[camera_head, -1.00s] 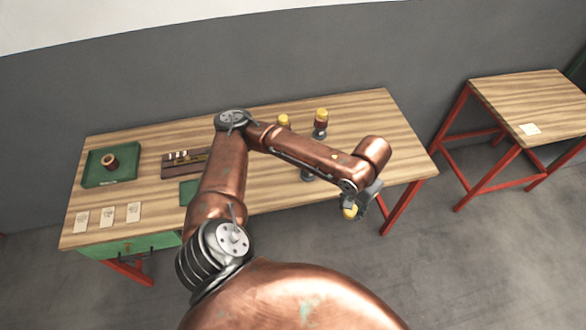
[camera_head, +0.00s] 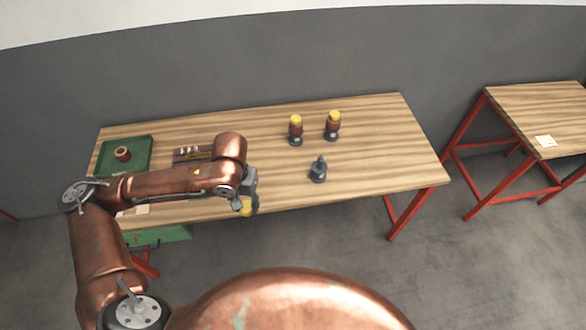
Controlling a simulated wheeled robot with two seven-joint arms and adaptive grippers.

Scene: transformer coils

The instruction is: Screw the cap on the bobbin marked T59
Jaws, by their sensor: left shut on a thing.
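My left gripper (camera_head: 247,200) is shut on a yellow cap (camera_head: 245,209) and holds it near the table's front edge, left of the middle. Two bobbins with yellow tops stand on dark bases at the back of the table: the left bobbin (camera_head: 295,128) and the right bobbin (camera_head: 333,124). A bare grey stand (camera_head: 318,170) with an upright post is in front of them. A brown coil-like bobbin (camera_head: 123,154) lies in the green tray at the left. No T59 mark is legible. My right gripper is not in view.
The green tray (camera_head: 142,168) is at the table's left end. A dark rack (camera_head: 182,155) with small parts is beside it, partly behind my arm. The wooden table (camera_head: 390,150) is clear at the right. A second table (camera_head: 535,105) with a white card stands farther right.

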